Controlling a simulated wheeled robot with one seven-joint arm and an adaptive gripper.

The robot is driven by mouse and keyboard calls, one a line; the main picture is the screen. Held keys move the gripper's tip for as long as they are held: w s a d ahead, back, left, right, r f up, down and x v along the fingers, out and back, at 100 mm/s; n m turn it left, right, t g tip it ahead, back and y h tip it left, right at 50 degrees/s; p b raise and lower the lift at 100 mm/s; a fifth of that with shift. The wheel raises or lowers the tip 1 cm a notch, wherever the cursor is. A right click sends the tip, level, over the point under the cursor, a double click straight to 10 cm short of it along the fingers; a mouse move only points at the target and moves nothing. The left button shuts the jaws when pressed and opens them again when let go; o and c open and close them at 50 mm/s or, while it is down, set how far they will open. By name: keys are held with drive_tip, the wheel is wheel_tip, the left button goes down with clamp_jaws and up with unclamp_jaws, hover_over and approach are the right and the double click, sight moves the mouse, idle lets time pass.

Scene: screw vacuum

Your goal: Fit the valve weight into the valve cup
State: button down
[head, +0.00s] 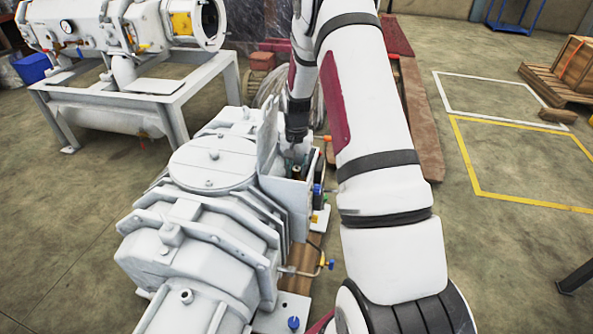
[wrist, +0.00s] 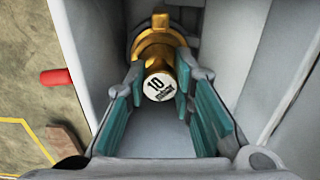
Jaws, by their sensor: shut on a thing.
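The valve weight (wrist: 158,86) is a brass cylinder with a white end face marked 10. It sits between the teal pads of my gripper, which is shut on it in the wrist view. The brass valve cup (wrist: 148,47) shows as a wider ring just behind the weight, inside a grey-white box-like housing. The weight's far end overlaps the cup in this view; whether it is seated or only in front cannot be told. In the head view my gripper (head: 296,152) reaches down into the open housing (head: 289,195), and the parts inside are small and mostly hidden.
The housing walls stand close on both sides of my gripper. An upright lid (head: 267,140) stands at its left. The large grey pump body (head: 205,215) lies left and in front. A red cylindrical part (wrist: 56,77) sticks out left of the housing in the wrist view.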

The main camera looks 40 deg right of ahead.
sight(296, 169)
drive_tip(key=c, duration=1.7)
unclamp_jaws()
drive_tip(key=shift+f, duration=0.1)
drive_tip(key=shift+o, duration=0.2)
wheel_tip(296, 169, up, 12)
drive_tip(key=p, duration=0.4)
drive_tip(key=s+a+r+n, duration=0.2)
drive_tip(key=s+a+r, duration=0.55)
drive_tip(key=r, duration=0.25)
drive_tip(key=s+a+r+n, duration=0.3)
drive_tip(key=s+a+r, duration=0.3)
drive_tip(key=a+r, duration=0.3)
drive_tip(key=s+a+r+n, duration=0.1)
drive_tip(key=s+a, duration=0.3)
drive_tip(key=s, duration=0.8)
drive_tip(key=s+a+r+n, duration=0.2)
drive_tip(key=s+a+n, duration=0.2)
drive_tip(key=s, duration=0.8)
drive_tip(key=shift+s, duration=0.25)
